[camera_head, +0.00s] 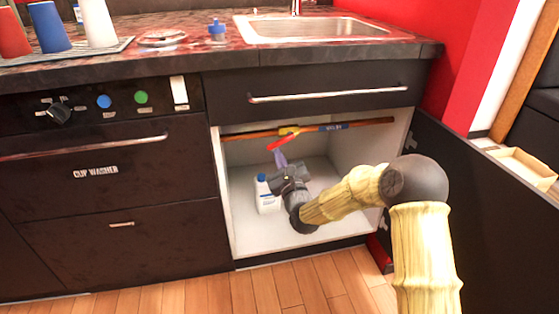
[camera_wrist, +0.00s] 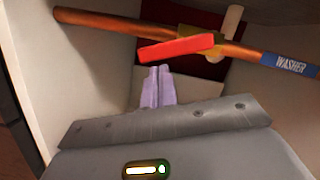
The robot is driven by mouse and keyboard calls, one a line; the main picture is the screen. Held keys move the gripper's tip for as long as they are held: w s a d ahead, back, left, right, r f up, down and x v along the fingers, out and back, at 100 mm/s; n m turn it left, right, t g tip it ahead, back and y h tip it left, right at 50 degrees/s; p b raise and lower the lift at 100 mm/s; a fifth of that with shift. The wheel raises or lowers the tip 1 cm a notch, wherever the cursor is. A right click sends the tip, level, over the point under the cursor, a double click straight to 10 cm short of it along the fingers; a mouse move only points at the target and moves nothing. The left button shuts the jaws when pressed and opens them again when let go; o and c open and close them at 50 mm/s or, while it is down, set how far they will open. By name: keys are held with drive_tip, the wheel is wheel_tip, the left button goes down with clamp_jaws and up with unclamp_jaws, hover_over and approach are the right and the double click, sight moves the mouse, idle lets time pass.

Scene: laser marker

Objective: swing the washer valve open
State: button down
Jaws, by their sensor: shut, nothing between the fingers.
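The washer valve has a red lever handle (camera_wrist: 176,48) on a yellow body (camera_head: 289,131), set on a copper pipe (camera_head: 350,126) across the back of the open cabinet under the sink. A blue label reading "WASHER" (camera_wrist: 290,65) is on the pipe to the right of the valve. The red handle lies at a slight slant, near the line of the pipe, in the wrist view. My gripper (camera_wrist: 158,70) is inside the cabinet, its pale purple fingers together and empty. The fingertips are just below the handle in the picture; I cannot tell whether they touch it.
A white bottle with a blue cap (camera_head: 266,195) stands on the cabinet floor, left of my gripper. The cabinet's side walls, the drawer above (camera_head: 330,88) and the open door (camera_head: 470,215) at right bound the space.

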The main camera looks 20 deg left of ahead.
idle(0.3)
drive_tip(key=shift+s+a+r+m+t+h+p, duration=0.15)
drive_tip(key=shift+a+r+m+p, duration=0.2)
drive_tip(key=shift+m, duration=0.5)
drive_tip(key=shift+s+a+r+m+t+h+p, duration=0.2)
drive_tip(key=shift+r+m+p, duration=0.25)
drive_tip(key=shift+m, duration=0.35)
drive_tip(key=shift+s+a+r+m+t+h+p, duration=0.15)
drive_tip(key=shift+r+m+p, duration=0.25)
drive_tip(key=shift+m, duration=0.45)
drive_tip(key=shift+f, duration=0.15)
drive_tip(key=s+d+f+p, duration=0.1)
drive_tip(key=s+d+f, duration=0.4)
drive_tip(key=s, duration=0.3)
drive_tip(key=shift+f, duration=0.65)
drive_tip(key=shift+s, duration=0.1)
